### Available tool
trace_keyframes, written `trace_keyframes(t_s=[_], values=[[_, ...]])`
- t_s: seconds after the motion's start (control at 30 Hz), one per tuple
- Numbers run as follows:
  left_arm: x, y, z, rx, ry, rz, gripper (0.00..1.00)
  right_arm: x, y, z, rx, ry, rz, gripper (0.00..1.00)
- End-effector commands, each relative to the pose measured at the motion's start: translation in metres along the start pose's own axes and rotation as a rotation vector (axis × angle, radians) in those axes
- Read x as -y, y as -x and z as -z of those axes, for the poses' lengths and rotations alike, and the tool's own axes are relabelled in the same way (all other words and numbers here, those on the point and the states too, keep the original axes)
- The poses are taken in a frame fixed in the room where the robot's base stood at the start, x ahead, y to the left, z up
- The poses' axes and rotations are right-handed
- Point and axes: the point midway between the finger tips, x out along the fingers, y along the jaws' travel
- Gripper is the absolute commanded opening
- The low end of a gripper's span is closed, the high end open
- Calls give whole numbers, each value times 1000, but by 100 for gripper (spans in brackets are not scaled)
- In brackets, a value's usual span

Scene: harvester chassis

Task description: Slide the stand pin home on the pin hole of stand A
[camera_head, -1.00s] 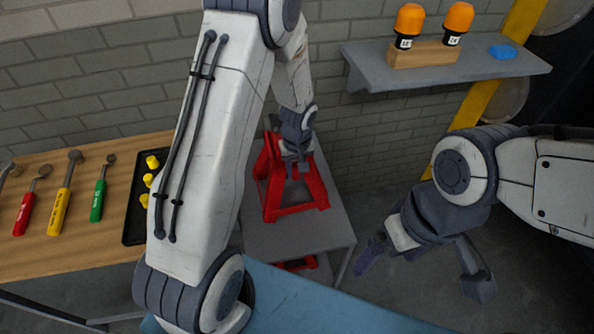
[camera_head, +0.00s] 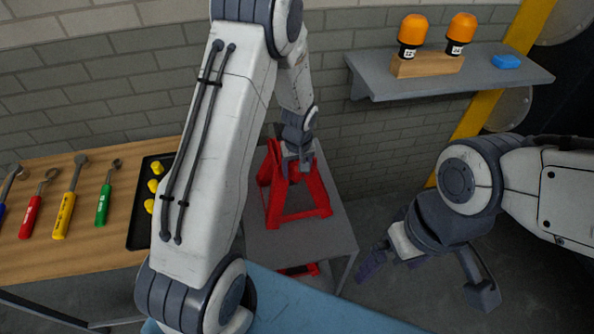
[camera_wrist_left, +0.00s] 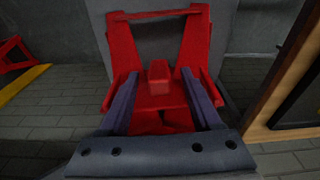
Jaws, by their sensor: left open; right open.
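A red stand (camera_head: 300,217) sits on a small grey table; in the wrist view its frame (camera_wrist_left: 157,16) lies ahead of the camera. My left gripper (camera_head: 293,168) is at the top of the stand in the head view. In the wrist view my left gripper (camera_wrist_left: 159,80) is open, with one dark finger on each side of the stand's red middle block (camera_wrist_left: 159,72). I cannot tell whether the fingers touch it. My right gripper (camera_head: 428,281) is open and empty, over the floor at the right. I cannot make out the stand pin or the pin hole.
A wooden bench with hand tools (camera_head: 66,205) and a black tray (camera_head: 137,226) of yellow pieces is at the left. A wall shelf (camera_head: 448,77) holds two orange-capped items and a blue block (camera_head: 506,61). Another red part (camera_head: 298,270) shows below the grey table.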

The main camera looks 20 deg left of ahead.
Motion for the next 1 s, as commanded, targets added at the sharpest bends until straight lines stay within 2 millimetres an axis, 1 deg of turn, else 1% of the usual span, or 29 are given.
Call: trace_keyframes(t_s=[0.17,0.3,0.4,0.5,0.63,0.83,0.87,0.9,0.93,0.97,1.0], values=[[-2,31,2,-8,1,-6,65,0,-2,0,0,0,0,100],[-2,60,2,-8,0,-6,65,0,-4,0,0,0,0,100],[-2,77,1,-6,-2,-5,65,0,-5,0,0,0,0,100],[-2,90,1,-5,-1,-4,65,0,-6,0,0,0,0,100],[-1,99,1,-3,-1,-3,65,0,-6,0,0,0,0,100],[-1,101,0,-2,-1,-2,65,0,-6,0,0,0,0,100],[-1,101,0,-2,-2,-2,53,0,-6,0,0,0,0,100],[-2,102,-1,-2,-7,-3,38,0,-6,0,0,0,0,100],[-3,104,-3,-2,-17,-4,26,0,-6,0,0,0,0,100],[-5,107,-7,-1,-35,-6,15,0,-6,0,0,0,0,100],[-10,114,-16,1,-70,-11,0,0,-6,0,0,0,0,100]])
